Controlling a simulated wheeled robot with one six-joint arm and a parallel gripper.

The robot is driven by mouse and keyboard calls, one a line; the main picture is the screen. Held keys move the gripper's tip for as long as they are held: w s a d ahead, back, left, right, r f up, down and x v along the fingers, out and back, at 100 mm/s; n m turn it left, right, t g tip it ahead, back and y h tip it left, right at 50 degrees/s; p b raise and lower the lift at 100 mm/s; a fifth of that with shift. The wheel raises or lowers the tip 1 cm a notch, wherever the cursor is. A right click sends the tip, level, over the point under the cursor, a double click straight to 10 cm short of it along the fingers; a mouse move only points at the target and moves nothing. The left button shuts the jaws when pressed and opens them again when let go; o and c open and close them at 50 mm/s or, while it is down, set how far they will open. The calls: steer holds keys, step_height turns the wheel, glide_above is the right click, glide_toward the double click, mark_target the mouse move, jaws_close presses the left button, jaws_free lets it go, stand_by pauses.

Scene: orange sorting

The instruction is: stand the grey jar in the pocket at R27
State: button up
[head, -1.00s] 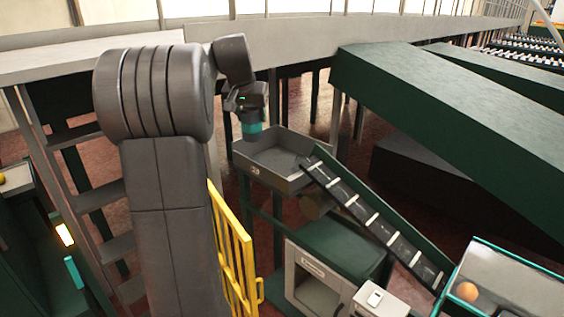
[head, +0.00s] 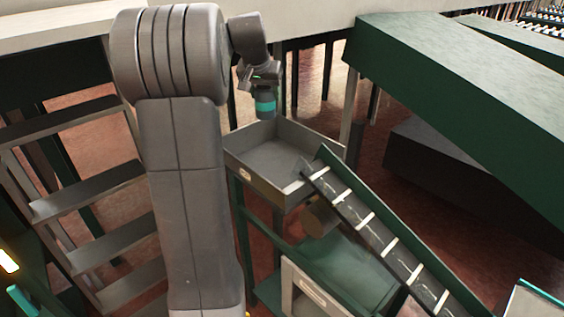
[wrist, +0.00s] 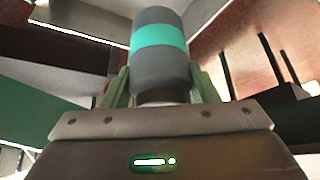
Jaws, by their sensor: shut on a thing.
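The grey jar (wrist: 162,70) has a teal band around its middle and stands out from my gripper in the wrist view. My gripper (wrist: 163,92) is shut on it, with a green finger on each side. In the head view the jar (head: 265,104) hangs below my gripper (head: 262,86), above the back of a grey tray. The jar seems apart from the tray, though the height of the gap is hard to tell. A small label on the tray's front is too small to read. I cannot make out a pocket marked R27.
The open grey tray (head: 262,182) stands on a green frame, and its floor looks empty. A dark conveyor with white slats (head: 366,222) slopes down to the right from it. A big green beam (head: 470,85) crosses the right side. Grey steps (head: 100,205) stand at the left.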

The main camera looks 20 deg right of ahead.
mark_target(266, 117)
step_height(266, 117, down, 8)
steer(key=b, duration=0.3)
steer(key=shift+w+d+f, duration=0.1)
step_height(266, 117, down, 10)
steer(key=shift+f+p, duration=0.2)
steer(key=shift+p, duration=0.3)
steer(key=shift+f, duration=0.25)
steer(key=o, duration=1.1)
steer(key=shift+r, duration=0.1)
steer(key=shift+r, duration=0.2)
steer(key=b+v, duration=0.2)
steer(key=v, duration=1)
steer(key=shift+f, duration=0.1)
